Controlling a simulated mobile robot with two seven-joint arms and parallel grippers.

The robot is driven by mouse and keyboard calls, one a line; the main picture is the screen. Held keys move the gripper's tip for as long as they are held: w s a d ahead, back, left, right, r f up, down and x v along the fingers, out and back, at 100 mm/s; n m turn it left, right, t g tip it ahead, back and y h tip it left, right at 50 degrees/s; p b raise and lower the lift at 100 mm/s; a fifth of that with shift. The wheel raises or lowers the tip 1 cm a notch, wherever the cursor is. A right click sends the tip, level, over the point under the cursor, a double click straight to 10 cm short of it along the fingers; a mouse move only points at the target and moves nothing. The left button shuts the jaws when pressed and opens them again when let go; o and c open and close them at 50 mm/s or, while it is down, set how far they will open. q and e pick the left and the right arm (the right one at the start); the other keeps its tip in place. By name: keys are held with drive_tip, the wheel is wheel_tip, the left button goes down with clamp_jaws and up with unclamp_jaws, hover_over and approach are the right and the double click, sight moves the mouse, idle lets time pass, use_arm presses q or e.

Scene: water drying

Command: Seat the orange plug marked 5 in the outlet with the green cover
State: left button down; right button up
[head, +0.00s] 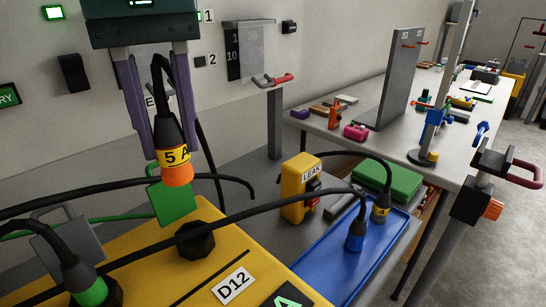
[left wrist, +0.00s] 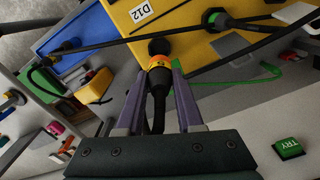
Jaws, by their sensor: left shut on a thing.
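The plug marked 5 (head: 175,155) is black with a yellow "5 A" label and an orange end ring. My left gripper (head: 178,163) is shut on it and holds it nearly upright, orange end down. The green cover (head: 172,204) stands open behind a black round outlet (head: 195,240) on the yellow D12 box. In the head view, the orange end is in front of the cover's upper edge, above the outlet. In the left wrist view, the plug's orange ring (left wrist: 158,62) is just by the black outlet (left wrist: 159,46); I cannot tell if they touch. My right gripper is not in view.
A green-ringed plug (head: 90,289) sits beside a grey cover (head: 70,236) on the yellow box (head: 185,270). Black cables cross the box near the outlet. A blue tray (head: 335,262) holds a blue-ringed plug (head: 356,236) and a yellow-ringed plug (head: 380,209). A yellow LEAK device (head: 299,190) stands behind.

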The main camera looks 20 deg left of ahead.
use_arm(q)
wheel_tip(320, 180, down, 11)
drive_tip(key=shift+r, duration=0.2)
drive_tip(key=shift+f, duration=0.2)
drive_tip(key=c, duration=0.5)
unclamp_jaws()
drive_tip(key=shift+c, duration=0.2)
drive_tip(key=shift+r, duration=0.1)
drive_tip(key=shift+r, duration=0.25)
wheel_tip(320, 180, up, 12)
drive_tip(key=shift+f, duration=0.15)
